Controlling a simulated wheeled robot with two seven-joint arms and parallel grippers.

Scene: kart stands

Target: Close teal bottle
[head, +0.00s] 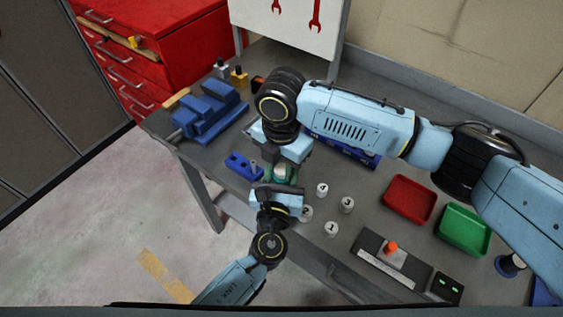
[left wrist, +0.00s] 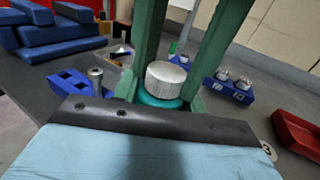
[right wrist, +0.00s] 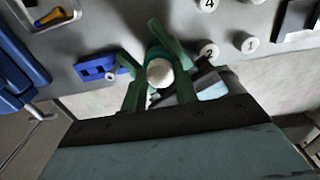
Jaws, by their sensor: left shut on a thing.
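The teal bottle (left wrist: 160,102) stands upright near the bench's front edge, with a silver-white cap (left wrist: 165,80) on its mouth. I cannot tell how tightly the cap sits. My left gripper (head: 279,183) reaches in from the front and is shut on the bottle's body, below the cap. My right gripper (head: 281,166) points down from above. Its green fingers stand on either side of the cap and look open around it; any contact is unclear. The cap also shows between the fingers in the right wrist view (right wrist: 160,73). The lower bottle is mostly hidden.
A blue block with holes (head: 244,165) lies left of the bottle and a blue vise (head: 210,112) behind it. Several numbered white pieces (head: 322,189) stand to the right. A red tray (head: 408,199) and a green tray (head: 463,229) lie farther right.

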